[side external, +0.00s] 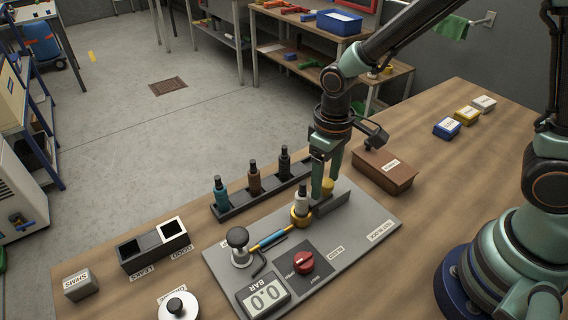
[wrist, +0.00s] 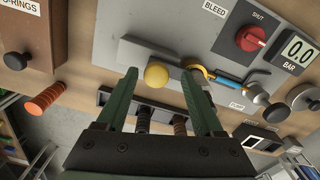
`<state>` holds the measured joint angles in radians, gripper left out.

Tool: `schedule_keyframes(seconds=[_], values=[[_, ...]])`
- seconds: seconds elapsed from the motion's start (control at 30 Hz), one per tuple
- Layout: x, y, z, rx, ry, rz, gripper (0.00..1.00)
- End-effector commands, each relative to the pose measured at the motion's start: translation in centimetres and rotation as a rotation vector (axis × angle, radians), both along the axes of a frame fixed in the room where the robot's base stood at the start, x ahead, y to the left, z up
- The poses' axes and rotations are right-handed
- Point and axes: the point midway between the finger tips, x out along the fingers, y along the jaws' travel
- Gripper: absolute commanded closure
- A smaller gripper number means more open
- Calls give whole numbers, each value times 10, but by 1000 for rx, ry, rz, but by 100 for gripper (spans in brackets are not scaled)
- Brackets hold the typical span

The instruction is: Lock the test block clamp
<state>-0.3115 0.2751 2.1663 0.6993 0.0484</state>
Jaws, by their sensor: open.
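The grey test block plate (side external: 350,235) lies on the bench. A raised grey block (side external: 330,203) stands near its far edge, with a yellow round knob (side external: 327,186) by it, which I take for the clamp's handle. The yellow knob (wrist: 156,75) also shows in the wrist view. My gripper (wrist: 160,73) is open, with its two green fingers on either side of the knob; contact cannot be told. My gripper (side external: 324,190) points down in the side view.
On the plate are a red knob (side external: 303,262), a gauge (side external: 264,296) reading 0.0 and a black-knobbed pump (side external: 238,240). A rack (side external: 235,206) of bottles stands behind. A brown box (side external: 384,170) sits right of my gripper.

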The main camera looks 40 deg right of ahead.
Motion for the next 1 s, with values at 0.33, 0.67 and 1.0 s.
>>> schedule_keyframes(seconds=[0.33,0.67,1.0], values=[[2,0,46,2,-8,-1,31],[1,0,105,1,-4,1,31],[0,0,121,0,0,1,31]])
